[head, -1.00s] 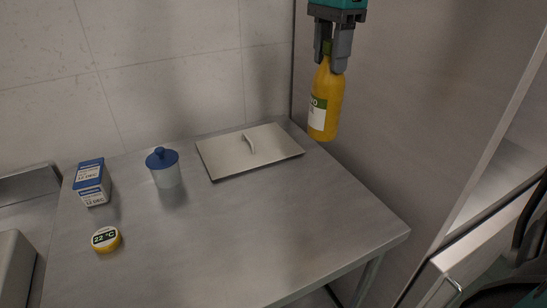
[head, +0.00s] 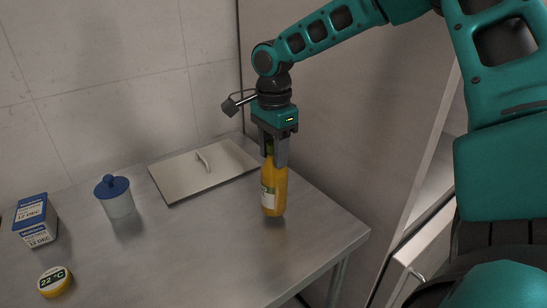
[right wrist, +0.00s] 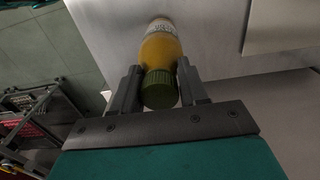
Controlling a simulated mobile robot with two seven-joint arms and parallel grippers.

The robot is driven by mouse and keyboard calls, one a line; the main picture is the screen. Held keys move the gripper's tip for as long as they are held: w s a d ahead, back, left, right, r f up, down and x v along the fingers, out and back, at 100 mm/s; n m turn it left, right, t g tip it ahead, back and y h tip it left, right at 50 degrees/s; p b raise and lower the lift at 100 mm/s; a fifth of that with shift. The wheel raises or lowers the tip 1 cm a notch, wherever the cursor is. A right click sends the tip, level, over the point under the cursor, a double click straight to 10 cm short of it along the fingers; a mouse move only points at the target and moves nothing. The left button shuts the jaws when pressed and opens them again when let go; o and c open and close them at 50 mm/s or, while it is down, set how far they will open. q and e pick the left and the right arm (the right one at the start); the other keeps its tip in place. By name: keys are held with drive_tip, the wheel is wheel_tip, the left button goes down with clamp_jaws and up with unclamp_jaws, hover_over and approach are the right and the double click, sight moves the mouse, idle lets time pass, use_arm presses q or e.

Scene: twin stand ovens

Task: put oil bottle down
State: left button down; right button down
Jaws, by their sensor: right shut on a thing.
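The oil bottle (head: 273,190) is yellow with a pale label and a green cap. It is upright at the right part of the steel table (head: 215,245), with its base at or just above the top; I cannot tell whether it touches. My right gripper (head: 274,158) is shut on its upper part from above. In the right wrist view the bottle (right wrist: 161,55) sits between the two fingers (right wrist: 158,88), cap nearest the camera. My left gripper is not in view.
A flat steel lid (head: 205,168) with a handle lies behind and left of the bottle. A blue-lidded jar (head: 117,198), a blue and white box (head: 36,222) and a yellow 22 °C timer-like disc (head: 54,281) stand at left. The table's front middle is clear.

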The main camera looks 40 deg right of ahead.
drive_tip(key=shift+f, duration=0.9)
drive_tip(key=c, duration=0.6)
unclamp_jaws()
drive_tip(key=shift+o, duration=0.2)
wheel_tip(320, 180, up, 12)
drive_tip(key=shift+p, duration=0.3)
